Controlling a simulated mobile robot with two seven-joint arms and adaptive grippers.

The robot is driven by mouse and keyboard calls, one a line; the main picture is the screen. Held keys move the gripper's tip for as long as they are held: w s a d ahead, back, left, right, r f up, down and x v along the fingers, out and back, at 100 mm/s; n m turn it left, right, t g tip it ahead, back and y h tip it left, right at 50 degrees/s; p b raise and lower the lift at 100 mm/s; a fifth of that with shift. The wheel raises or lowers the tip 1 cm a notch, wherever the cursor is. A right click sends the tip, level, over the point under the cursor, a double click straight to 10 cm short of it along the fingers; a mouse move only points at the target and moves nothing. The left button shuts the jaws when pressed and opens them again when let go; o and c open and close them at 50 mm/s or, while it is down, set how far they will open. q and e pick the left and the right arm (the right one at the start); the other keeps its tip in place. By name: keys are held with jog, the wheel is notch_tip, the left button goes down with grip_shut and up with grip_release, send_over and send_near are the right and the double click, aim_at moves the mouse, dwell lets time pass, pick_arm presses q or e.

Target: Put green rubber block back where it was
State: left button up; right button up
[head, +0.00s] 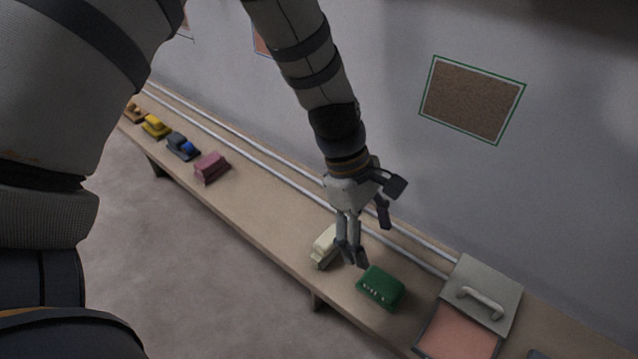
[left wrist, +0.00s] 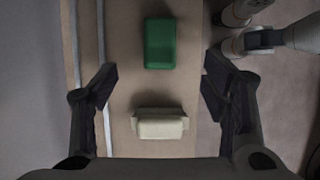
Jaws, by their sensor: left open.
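The green rubber block (head: 381,287) lies on the long wooden bench, with a row of small pale marks on its front side. In the left wrist view the green block (left wrist: 160,43) lies ahead of the fingertips, in line with the gap between them. My left gripper (head: 370,238) is open and empty above the bench, between the cream block (head: 325,247) and the green block in the head view. In the left wrist view the open fingers (left wrist: 160,88) stand to either side, with the cream block (left wrist: 160,126) between and below them. My right gripper is not in view.
The bench (head: 265,205) runs along the wall, with two pale rails (head: 270,160) at its back. A pink block (head: 211,167), a blue-grey item (head: 182,146) and a yellow one (head: 156,126) stand farther left. A grey handled lid (head: 487,285) and a pink-filled tray (head: 455,335) are at right.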

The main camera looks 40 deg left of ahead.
pick_arm(q)
jog(key=s+a+f+m+g+y, duration=0.1)
jog(key=s+a+f+m+y, duration=0.3)
jog(key=s+f, duration=0.6)
jog(key=s+a+f+m+g, duration=0.2)
jog(key=s+f+m, duration=0.45)
jog(key=s, duration=0.75)
jog(key=s+r+m+p, duration=0.1)
jog(key=s+r+m, duration=0.2)
jog(key=s+m, duration=0.3)
jog(key=shift+s+a+m+t, duration=0.25)
jog(key=shift+s+m+t, duration=0.15)
jog(key=shift+s, duration=0.85)
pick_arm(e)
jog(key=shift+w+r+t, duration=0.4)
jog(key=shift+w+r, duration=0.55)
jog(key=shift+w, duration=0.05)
pick_arm(q)
jog(key=shift+r, duration=0.1)
